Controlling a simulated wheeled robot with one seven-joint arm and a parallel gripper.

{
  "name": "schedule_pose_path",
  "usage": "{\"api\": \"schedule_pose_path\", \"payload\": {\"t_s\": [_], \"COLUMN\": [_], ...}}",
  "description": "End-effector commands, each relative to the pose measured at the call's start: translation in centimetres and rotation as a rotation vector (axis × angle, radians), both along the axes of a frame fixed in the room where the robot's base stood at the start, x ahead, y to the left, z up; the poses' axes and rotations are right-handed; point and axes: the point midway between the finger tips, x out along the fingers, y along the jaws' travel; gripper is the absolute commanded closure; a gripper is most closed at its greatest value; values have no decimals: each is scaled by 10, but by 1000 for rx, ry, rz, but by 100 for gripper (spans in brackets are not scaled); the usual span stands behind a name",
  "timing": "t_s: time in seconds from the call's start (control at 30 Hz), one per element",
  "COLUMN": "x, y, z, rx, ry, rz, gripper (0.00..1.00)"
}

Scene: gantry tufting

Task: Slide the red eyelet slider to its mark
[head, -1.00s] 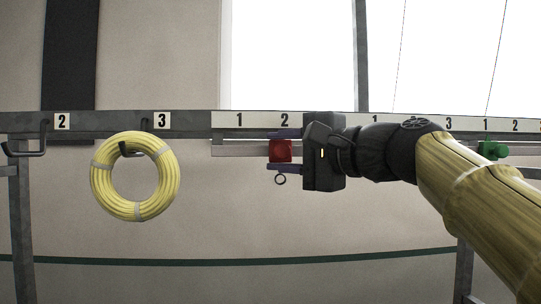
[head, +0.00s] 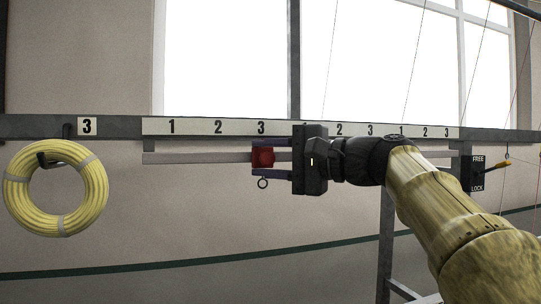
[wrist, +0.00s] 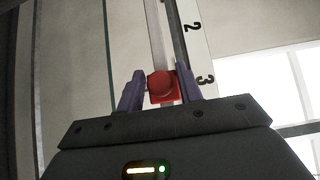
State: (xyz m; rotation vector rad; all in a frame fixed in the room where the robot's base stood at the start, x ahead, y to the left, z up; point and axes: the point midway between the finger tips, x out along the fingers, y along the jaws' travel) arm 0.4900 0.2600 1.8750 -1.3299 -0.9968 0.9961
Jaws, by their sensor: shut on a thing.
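The red eyelet slider (head: 263,157) sits on the pale rail (head: 200,158), below the number 3 of the left number strip (head: 190,126). Its small ring hangs just beneath it. My gripper (head: 257,158) reaches in from the right and is shut on the slider, one purple finger above and one below. In the wrist view the slider (wrist: 162,87) is between the two purple fingers, beside the 3 on the strip.
A yellow coil (head: 57,188) hangs on a hook at the left. A FREE/LOCK plate (head: 478,173) with a yellow-tipped lever is at the right. The rail left of the slider is clear. My arm hides part of the rail to the right.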

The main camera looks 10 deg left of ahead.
Motion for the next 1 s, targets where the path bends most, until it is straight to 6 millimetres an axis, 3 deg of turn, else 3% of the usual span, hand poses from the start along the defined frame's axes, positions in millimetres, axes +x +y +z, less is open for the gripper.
{"api": "schedule_pose_path", "payload": {"t_s": [0.27, 0.3, 0.33, 0.77, 1.0], "x": [1, 1, 1, 2, -5], "y": [-2, -2, -2, -5, -25], "z": [-4, -4, -3, -2, -4], "rx": [-7, -6, -6, -3, -2], "ry": [4, 4, 4, 1, -2], "rz": [-1, -2, -2, -7, -7], "gripper": [100, 58, 55, 55, 55]}}
